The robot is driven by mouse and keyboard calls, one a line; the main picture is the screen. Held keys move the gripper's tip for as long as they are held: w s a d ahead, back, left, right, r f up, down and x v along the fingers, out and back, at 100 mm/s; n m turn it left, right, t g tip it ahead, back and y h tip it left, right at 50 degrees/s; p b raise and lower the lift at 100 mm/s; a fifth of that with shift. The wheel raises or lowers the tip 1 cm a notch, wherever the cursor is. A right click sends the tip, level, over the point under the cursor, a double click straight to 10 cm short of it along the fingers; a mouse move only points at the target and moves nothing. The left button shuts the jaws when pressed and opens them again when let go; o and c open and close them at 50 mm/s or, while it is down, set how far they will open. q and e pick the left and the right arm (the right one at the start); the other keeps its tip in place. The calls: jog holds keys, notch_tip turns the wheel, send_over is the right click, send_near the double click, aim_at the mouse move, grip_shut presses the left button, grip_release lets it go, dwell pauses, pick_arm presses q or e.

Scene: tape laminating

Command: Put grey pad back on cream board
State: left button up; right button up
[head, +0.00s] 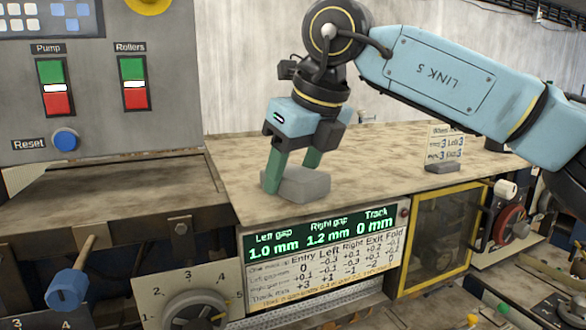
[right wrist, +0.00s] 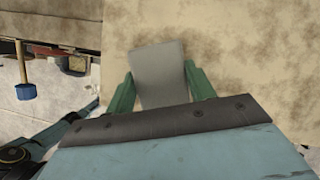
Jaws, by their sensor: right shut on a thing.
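The grey pad (head: 302,185) is a block low over the worn cream board (head: 365,180) in the head view, close to the board's front edge. I cannot tell whether it touches the board. My right gripper (head: 291,172) has its green fingers on either side of the pad and is shut on it. In the right wrist view the grey pad (right wrist: 160,75) sits between the two green fingers of the right gripper (right wrist: 162,85), with the cream board (right wrist: 250,50) behind it. My left gripper does not show.
A display panel (head: 325,235) with gap readings is below the board's front edge. A small sign on a stand (head: 443,148) stands on the board at the right. A grey control panel (head: 95,85) with switches rises at the left. The board between pad and sign is clear.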

jog(key=o, duration=1)
jog(key=shift+f, duration=0.1)
jog(key=shift+o, duration=0.2)
jog(key=shift+r, duration=0.25)
jog(key=v, duration=1.1)
jog(key=shift+d+r+b, duration=0.15)
jog(key=shift+r+b, duration=0.2)
jog(key=shift+s, duration=0.1)
